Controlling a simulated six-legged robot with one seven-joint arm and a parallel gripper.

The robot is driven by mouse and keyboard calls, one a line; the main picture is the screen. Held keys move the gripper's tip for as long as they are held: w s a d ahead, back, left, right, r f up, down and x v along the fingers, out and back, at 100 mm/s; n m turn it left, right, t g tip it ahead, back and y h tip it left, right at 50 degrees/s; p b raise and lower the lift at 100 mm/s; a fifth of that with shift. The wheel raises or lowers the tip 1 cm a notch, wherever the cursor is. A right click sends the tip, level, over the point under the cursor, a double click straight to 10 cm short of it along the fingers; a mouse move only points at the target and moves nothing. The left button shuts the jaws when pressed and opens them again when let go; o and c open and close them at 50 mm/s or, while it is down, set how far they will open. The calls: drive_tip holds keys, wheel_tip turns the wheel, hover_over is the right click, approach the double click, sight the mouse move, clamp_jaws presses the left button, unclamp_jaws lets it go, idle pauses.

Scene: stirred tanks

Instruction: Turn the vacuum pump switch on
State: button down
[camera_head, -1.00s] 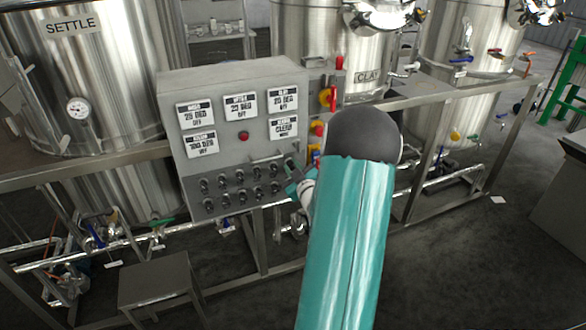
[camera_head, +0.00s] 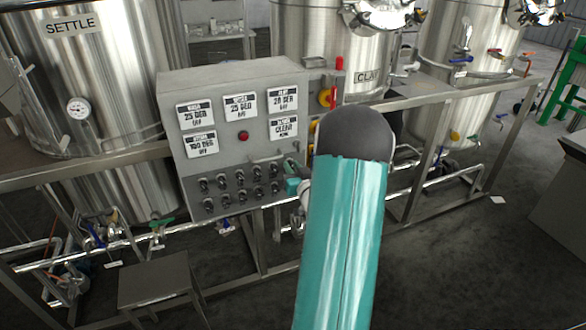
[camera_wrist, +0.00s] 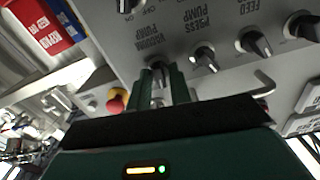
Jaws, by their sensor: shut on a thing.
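The vacuum pump switch is a small dark knob (camera_wrist: 158,70) under the upside-down "VACUUM PUMP" label in the wrist view. My gripper (camera_wrist: 161,75) has its two green fingers on either side of it, shut on the knob. The fingers cover most of the knob, so its exact angle is hard to tell. In the camera_head view, my gripper (camera_head: 290,170) is at the right side of the grey control panel (camera_head: 240,155), partly hidden by my arm.
The press pump knob (camera_wrist: 203,57) and feed knob (camera_wrist: 254,44) sit close beside my fingers. A metal handle (camera_wrist: 262,86) sticks out from the panel. A red button (camera_wrist: 117,100) is at the panel's edge. Steel tanks (camera_head: 105,100) and a pipe frame (camera_head: 400,208) surround the panel.

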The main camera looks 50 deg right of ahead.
drive_tip(key=shift+s+m, duration=0.1)
drive_tip(key=shift+m, duration=2.3)
drive_tip(key=c, duration=1.5)
unclamp_jaws()
drive_tip(key=v, duration=1.3)
drive_tip(key=shift+s+a, duration=0.2)
drive_tip(key=shift+s, duration=0.1)
